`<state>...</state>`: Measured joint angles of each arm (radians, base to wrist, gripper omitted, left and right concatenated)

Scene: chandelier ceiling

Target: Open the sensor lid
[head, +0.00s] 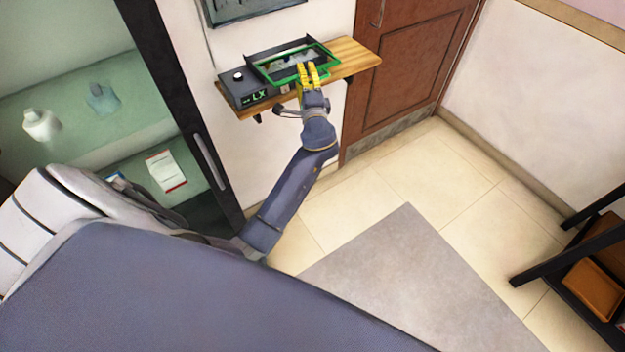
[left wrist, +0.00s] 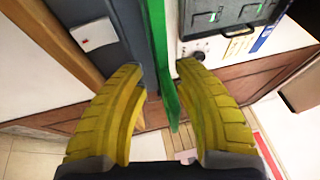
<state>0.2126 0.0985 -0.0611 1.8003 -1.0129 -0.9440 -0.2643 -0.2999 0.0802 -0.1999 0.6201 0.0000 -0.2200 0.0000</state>
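The sensor (head: 250,89) is a dark grey box with a white knob and a green "LX" display. It sits on a wooden wall shelf. Its green-framed lid (head: 322,48) is beside the display part, over a dark tray; how far it is raised, I cannot tell. My left gripper (head: 308,68), with yellow fingers, is at the lid's front edge. In the left wrist view the fingers (left wrist: 160,68) are apart, with the green lid edge (left wrist: 160,50) between them. Contact is not clear. My right gripper is in neither view.
The wooden shelf (head: 358,57) has a bare right end beside a brown door (head: 405,70). A glass-fronted cabinet (head: 95,60) with bottles stands at the left. A grey case (left wrist: 225,12) shows in the left wrist view. The floor (head: 400,180) below is open.

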